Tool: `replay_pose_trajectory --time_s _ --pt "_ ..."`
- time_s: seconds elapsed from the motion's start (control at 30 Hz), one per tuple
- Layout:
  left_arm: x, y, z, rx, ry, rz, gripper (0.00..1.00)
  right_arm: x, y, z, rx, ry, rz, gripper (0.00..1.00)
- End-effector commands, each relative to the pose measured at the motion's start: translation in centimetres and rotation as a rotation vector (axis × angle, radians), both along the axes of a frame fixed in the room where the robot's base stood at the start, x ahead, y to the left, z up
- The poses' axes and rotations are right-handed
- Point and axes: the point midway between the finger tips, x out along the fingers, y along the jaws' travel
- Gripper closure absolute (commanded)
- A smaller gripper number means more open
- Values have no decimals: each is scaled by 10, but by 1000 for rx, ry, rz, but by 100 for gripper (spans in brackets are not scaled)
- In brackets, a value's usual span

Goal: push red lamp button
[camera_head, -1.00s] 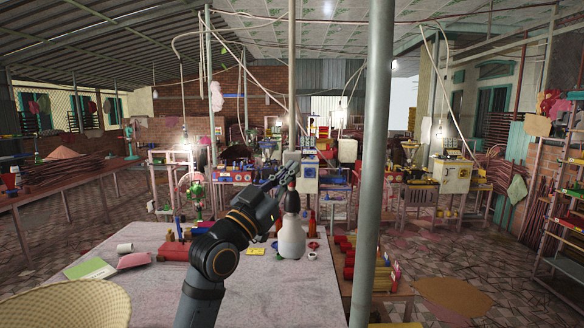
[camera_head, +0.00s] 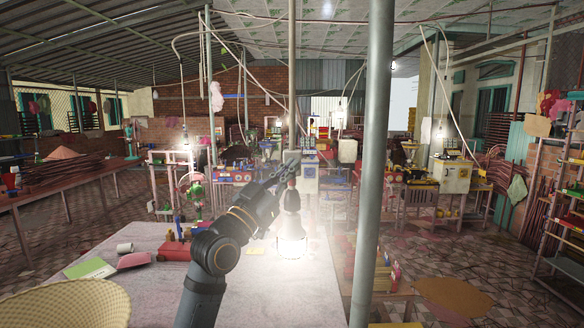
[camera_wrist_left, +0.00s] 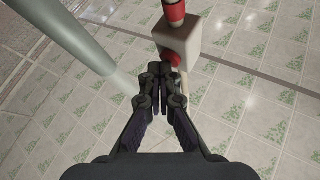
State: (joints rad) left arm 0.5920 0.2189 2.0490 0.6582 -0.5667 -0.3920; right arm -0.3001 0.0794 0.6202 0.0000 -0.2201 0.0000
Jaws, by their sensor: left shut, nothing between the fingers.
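My left gripper (camera_head: 289,168) is shut and empty, raised above the table at the top of the lamp. The lamp (camera_head: 291,203) has a white bottle-like body with a dark reddish neck, and it glows brightly at its bottom. In the left wrist view, my shut left fingertips (camera_wrist_left: 161,82) are just below the red button (camera_wrist_left: 172,59) on a beige box (camera_wrist_left: 180,38). They are very close to the button; I cannot tell whether they touch. A red cylinder (camera_wrist_left: 174,12) joins the box above. The button cannot be made out in the head view. My right gripper is not in view.
A thick grey pole (camera_head: 374,150) stands to the right of the lamp. The pale table (camera_head: 270,300) below carries a woven basket (camera_head: 65,303), a green sheet (camera_head: 90,268), a pink sheet (camera_head: 134,260) and small red items. The table's front middle is clear.

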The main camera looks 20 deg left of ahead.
Motion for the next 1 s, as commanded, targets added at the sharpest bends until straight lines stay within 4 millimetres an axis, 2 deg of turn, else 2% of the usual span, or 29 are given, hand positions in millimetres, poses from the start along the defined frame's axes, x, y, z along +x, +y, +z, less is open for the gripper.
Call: replay_pose_trajectory --time_s 0.73,1.0 --pt "-8 -3 -1 0 1 0 100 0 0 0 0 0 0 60" --pt "-36 -11 0 1 0 -1 100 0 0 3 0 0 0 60"
